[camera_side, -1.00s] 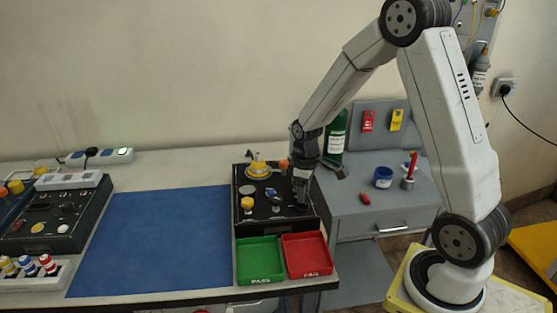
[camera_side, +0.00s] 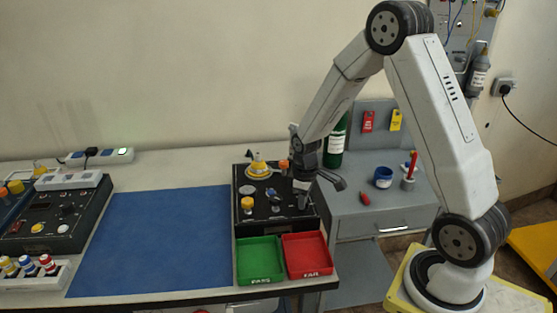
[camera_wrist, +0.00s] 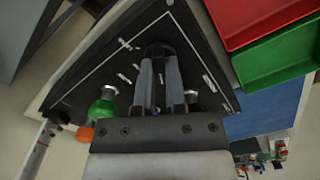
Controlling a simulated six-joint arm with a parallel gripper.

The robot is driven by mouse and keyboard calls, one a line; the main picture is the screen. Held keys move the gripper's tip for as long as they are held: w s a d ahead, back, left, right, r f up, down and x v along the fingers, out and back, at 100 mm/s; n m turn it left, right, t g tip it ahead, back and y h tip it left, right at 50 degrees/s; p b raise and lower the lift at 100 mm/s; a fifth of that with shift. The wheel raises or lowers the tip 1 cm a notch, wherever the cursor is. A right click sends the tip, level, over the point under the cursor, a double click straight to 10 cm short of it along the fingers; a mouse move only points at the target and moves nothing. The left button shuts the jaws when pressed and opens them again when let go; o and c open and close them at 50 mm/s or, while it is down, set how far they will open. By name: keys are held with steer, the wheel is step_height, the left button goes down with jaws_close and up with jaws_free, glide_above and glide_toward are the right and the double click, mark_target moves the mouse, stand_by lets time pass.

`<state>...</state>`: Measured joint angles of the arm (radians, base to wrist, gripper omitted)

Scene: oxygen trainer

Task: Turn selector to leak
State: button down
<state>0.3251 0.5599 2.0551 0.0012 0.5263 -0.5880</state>
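The black control panel (camera_side: 240,222) stands on the bench, with several knobs on its top. My gripper (camera_side: 303,203) points down at the panel's right part, its fingertips at or just above the surface. In the wrist view, the two grey fingers of my gripper (camera_wrist: 160,58) reach toward the black panel (camera_wrist: 95,70) with a narrow dark gap between them. A dark rounded shape shows at their tips; I cannot tell whether it is the selector or whether the fingers grip it. The selector's pointer and labels cannot be made out.
A yellow gauge-like fitting (camera_side: 258,168), a yellow knob (camera_side: 247,204) and a blue knob (camera_side: 271,194) are on the panel left of my gripper. The green tray (camera_side: 260,279) and red tray (camera_side: 306,273) lie in front. The blue mat (camera_side: 155,240) is clear.

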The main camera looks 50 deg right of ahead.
steer(key=shift+m, duration=0.3)
steer(key=m, duration=1.7)
steer(key=shift+m, duration=0.3)
steer(key=m, duration=0.5)
steer(key=shift+m, duration=0.4)
steer(key=c, duration=0.7)
jaws_free()
